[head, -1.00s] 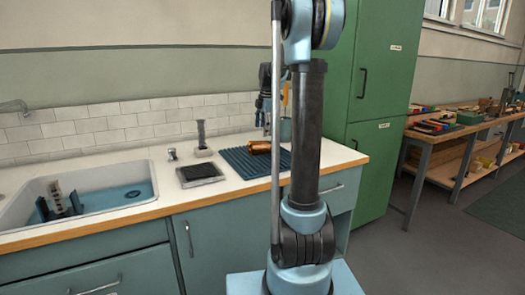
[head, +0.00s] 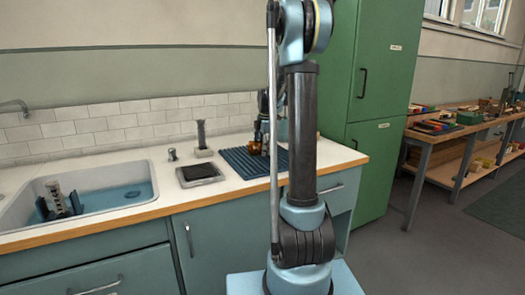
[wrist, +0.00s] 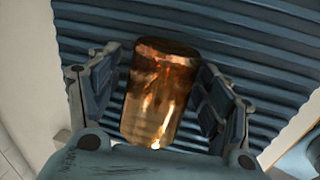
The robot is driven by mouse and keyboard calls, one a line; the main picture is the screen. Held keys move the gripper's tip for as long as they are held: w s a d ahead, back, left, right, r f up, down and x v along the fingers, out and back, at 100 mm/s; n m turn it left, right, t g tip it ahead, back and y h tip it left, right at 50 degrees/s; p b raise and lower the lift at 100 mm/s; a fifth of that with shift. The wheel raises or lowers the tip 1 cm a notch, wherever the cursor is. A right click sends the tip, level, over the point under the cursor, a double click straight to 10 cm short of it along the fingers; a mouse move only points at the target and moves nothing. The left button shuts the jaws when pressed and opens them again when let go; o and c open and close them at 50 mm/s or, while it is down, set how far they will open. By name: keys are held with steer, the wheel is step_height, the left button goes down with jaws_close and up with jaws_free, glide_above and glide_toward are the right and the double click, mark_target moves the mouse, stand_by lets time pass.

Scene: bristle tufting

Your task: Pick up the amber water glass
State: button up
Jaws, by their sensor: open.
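The amber water glass (wrist: 158,95) lies on its side on the blue ridged mat (wrist: 265,55). In the wrist view it is between the two fingers of my gripper (wrist: 161,62), with a narrow gap on each side. My gripper is open. In the head view my gripper (head: 262,142) is down at the mat, and only a small part of the amber glass (head: 254,149) shows; my fingers and arm hide the rest.
To the left of the mat are a dark pad in a grey tray (head: 199,174) and an upright grey brush-like piece (head: 202,138). The sink (head: 100,204) is farther left. A tall green cabinet (head: 378,90) stands right of the counter.

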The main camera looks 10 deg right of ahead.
steer(key=c, duration=1.4)
steer(key=shift+c, duration=0.2)
